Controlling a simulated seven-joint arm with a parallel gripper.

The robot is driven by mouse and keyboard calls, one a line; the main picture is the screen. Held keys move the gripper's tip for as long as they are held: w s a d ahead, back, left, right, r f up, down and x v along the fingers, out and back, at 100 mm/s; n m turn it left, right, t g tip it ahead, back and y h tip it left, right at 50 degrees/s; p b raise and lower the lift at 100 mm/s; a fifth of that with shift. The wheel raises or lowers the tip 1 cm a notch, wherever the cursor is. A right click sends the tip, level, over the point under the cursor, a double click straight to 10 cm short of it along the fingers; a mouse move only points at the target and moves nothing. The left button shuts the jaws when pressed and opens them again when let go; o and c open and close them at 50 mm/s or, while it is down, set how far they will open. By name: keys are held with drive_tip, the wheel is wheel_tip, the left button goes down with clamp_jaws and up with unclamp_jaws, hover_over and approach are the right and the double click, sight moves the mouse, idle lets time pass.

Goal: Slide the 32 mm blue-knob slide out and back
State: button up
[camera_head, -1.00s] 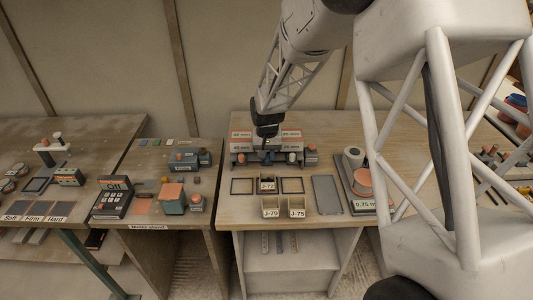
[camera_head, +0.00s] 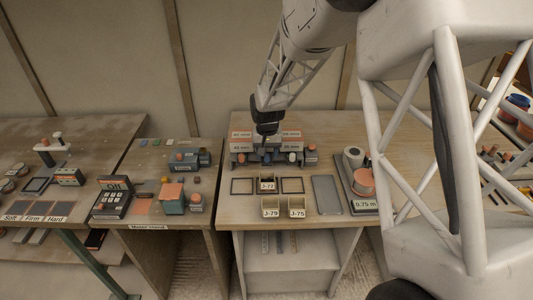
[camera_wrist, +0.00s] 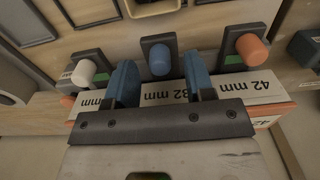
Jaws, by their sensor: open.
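The blue knob (camera_wrist: 159,62) sits on a dark upright plate in the wrist view, in line with the "32 mm" label (camera_wrist: 195,94) on the block behind it. My gripper (camera_wrist: 159,68) is open, with one blue finger on each side of the knob in this view. Gaps show between knob and fingers; I cannot tell how far above the knob the fingertips are. In the head view my gripper (camera_head: 268,136) is over the row of slides, and the blue knob is hard to make out beneath it.
A white knob (camera_wrist: 84,72) stands to the left and an orange knob (camera_wrist: 252,49) to the right, both close to the fingers. Small labelled bins (camera_head: 297,206) and dark frames (camera_head: 241,186) lie on the bench in front. A grey plate (camera_head: 327,194) lies to the right.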

drive_tip(key=shift+r, duration=3.5)
drive_tip(key=shift+s+d+r, duration=0.1)
drive_tip(key=shift+s+r, duration=0.05)
drive_tip(key=shift+r, duration=0.05)
drive_tip(key=s+d+r+t, duration=0.1)
drive_tip(key=s+d+r, duration=0.35)
drive_tip(key=s, duration=0.45)
drive_tip(key=s+d+r, duration=0.4)
drive_tip(key=s+r, duration=0.2)
drive_tip(key=s, duration=0.4)
drive_tip(key=s+d+r+t, duration=0.1)
drive_tip(key=s+d+r, duration=0.4)
drive_tip(key=s, duration=0.4)
drive_tip(key=s+d, duration=0.2)
drive_tip(key=s, duration=1)
drive_tip(key=shift+s+d+f+t, duration=0.25)
drive_tip(key=shift+s+d+t, duration=0.05)
drive_tip(key=shift+s+d, duration=0.05)
